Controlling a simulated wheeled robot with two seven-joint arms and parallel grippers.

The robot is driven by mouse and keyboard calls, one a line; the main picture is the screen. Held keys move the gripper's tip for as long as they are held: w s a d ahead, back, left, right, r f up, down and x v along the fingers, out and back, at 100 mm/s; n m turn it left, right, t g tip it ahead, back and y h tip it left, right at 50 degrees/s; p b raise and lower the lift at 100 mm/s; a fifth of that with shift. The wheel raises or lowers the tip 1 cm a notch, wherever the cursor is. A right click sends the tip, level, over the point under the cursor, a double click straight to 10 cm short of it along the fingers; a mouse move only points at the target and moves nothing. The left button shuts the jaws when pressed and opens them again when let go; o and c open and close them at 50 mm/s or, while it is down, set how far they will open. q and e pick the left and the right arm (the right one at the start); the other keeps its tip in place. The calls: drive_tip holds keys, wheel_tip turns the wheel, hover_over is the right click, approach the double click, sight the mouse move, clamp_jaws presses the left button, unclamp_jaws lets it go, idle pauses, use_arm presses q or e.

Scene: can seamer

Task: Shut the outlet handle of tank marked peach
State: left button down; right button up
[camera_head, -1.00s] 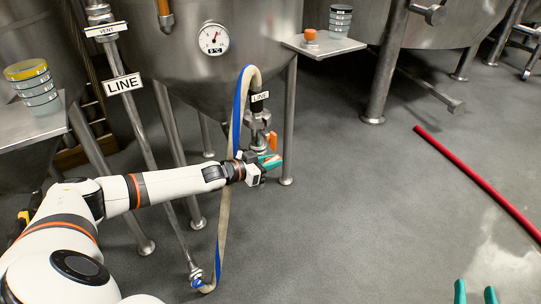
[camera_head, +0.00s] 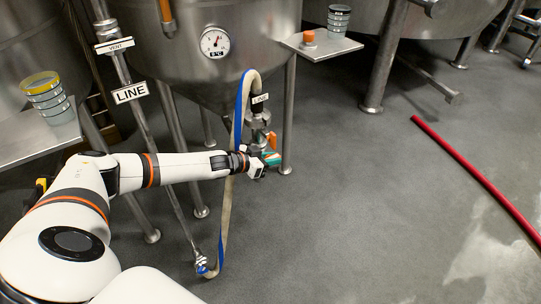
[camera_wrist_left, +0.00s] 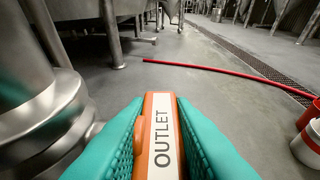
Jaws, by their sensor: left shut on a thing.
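The steel tank (camera_head: 180,50) with a dial gauge stands at the upper middle of the head view, its outlet valve low at its front. No peach marking is readable. The orange outlet handle (camera_head: 272,140) shows at the valve. In the left wrist view the handle (camera_wrist_left: 161,140), lettered OUTLET, lies between the teal fingers. My left gripper (camera_head: 270,157) is shut on it, with a finger against each side. The fingers hide part of the handle, and I cannot tell its exact angle to the pipe. My right gripper is out of view.
A blue and cream hose (camera_head: 228,200) hangs from the LINE fitting beside my left wrist to a low pipe end. Tank legs (camera_head: 289,120) stand close by. A red hose (camera_head: 470,170) lies on the floor at right. Open floor lies between.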

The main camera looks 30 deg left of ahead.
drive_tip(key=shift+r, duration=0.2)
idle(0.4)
use_arm(q)
drive_tip(key=c, duration=1.5)
unclamp_jaws()
